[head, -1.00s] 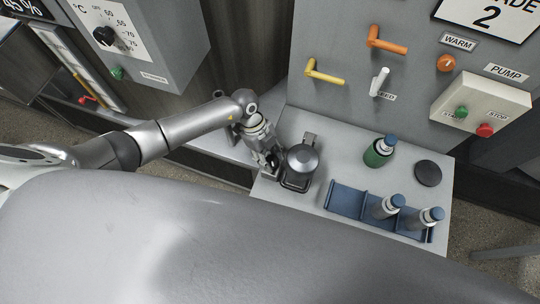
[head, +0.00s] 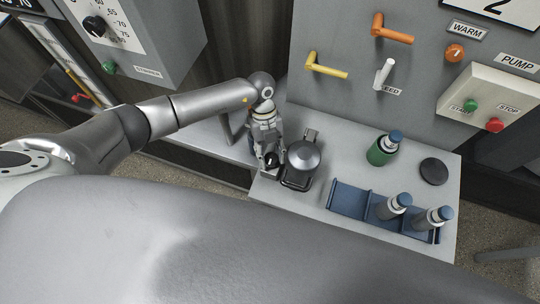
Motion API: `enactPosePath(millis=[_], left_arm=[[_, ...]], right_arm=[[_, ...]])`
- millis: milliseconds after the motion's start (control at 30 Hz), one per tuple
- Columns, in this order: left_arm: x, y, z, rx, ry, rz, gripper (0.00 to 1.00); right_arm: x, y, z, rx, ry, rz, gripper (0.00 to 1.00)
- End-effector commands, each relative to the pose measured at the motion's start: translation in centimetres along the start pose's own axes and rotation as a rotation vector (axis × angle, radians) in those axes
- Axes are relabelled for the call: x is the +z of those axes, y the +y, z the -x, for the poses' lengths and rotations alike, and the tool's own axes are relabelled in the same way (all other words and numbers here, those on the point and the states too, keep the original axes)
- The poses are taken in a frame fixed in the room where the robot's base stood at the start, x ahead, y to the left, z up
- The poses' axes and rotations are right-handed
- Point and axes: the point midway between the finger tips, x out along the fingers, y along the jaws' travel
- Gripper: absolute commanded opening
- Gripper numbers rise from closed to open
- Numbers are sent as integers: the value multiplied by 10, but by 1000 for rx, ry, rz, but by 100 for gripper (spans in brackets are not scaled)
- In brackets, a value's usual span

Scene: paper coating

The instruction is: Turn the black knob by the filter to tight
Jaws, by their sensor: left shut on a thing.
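The filter (head: 303,157) is a silver dome on a dark base, standing at the left end of the grey bench. The black knob (head: 271,161) is a small dark round thing just left of the filter. My left gripper (head: 269,157) points down beside the filter and is shut on the knob. The fingers hide part of the knob, and I cannot read how far it is turned. My right gripper is not in view.
A blue rack (head: 348,200) holds two grey bottles at the front. Yellow (head: 326,67), orange (head: 391,31) and white (head: 384,74) levers stick out of the panel behind.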

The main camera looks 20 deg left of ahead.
Motion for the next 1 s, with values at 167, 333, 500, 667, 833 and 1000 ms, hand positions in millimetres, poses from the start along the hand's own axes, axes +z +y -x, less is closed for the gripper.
enactPosePath(millis=[167,333,500,667,833,1000], left_arm=[[2,-3,-3,61,-3,-154,14],[1,-4,-3,115,-2,-283,14],[1,-4,-2,157,-2,-384,14],[0,-4,-1,185,-1,-451,14],[-1,-4,-1,202,-1,-493,14],[-1,-4,0,209,0,-507,14]], right_arm=[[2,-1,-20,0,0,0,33],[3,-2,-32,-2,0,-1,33],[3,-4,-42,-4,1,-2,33],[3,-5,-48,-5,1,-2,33],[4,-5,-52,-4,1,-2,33],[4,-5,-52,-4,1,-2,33]])
